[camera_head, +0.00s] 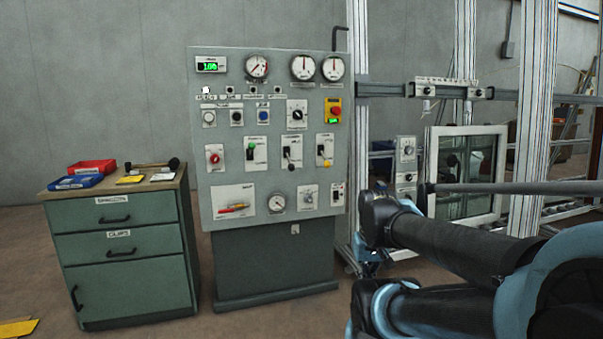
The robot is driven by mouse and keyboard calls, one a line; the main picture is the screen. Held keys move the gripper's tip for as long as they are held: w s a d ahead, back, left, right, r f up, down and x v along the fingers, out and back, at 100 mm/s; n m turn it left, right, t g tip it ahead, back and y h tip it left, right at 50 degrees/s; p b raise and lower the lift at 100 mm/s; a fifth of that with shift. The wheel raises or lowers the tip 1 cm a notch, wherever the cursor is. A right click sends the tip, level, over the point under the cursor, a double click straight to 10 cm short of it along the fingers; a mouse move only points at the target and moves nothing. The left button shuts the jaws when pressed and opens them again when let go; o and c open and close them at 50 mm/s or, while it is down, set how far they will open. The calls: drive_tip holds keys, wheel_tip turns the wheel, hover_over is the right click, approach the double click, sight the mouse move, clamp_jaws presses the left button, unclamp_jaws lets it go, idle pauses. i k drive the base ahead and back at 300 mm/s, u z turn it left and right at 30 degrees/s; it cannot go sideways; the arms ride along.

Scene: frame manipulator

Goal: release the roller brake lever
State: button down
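A grey control panel (270,180) stands upright on a dark pedestal left of my arm. The labels are too small to read, so I cannot tell which is the roller brake lever. My black and blue arm fills the lower right, its nearest visible joint right of the panel and apart from it in the picture. My gripper's fingers are not visible.
A green drawer cabinet (122,262) stands left of the panel, with a red bin (92,167) and a blue bin (76,182) on top. An aluminium frame (537,110) with a window unit (436,190) is at right. Floor before the panel looks clear.

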sight(291, 167)
drive_tip(key=i, duration=1)
